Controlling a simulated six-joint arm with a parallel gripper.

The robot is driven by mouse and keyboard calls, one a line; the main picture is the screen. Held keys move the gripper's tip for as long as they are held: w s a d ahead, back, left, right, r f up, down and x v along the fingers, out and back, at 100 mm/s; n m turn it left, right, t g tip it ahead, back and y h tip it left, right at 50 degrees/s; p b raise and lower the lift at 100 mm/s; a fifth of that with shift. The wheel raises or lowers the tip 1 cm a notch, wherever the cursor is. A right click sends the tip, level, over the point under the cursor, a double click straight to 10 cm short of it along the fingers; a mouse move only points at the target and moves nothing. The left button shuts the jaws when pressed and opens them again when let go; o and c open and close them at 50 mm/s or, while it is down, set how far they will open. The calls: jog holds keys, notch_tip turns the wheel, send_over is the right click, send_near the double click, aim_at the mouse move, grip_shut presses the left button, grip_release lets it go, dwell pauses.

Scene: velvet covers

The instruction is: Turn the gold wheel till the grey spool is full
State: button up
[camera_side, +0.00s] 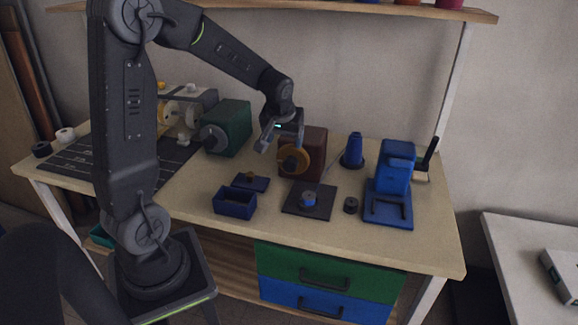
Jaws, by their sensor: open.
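The gold wheel (293,159) is on the front of a dark maroon box (316,148) near the middle of the table. My gripper (280,145) is open and empty. It hangs just above and left of the wheel in the picture; I cannot tell whether a finger touches it. A dark grey round part (213,138) faces out from a green box (235,127) to the left. A small blue and grey spool (309,199) stands on a dark square plate (321,211). I cannot tell which of these is the grey spool, or how full it is.
A blue open box (234,203) and a dark blue plate (250,183) lie in front. A dark mat (80,157) covers the left. The front right tabletop is bare.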

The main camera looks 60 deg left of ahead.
aim_at(289, 165)
jog(key=x, duration=1.3)
jog(key=shift+w+a+f, duration=0.15)
jog(key=shift+w+f, duration=0.05)
jog(key=c, duration=0.9)
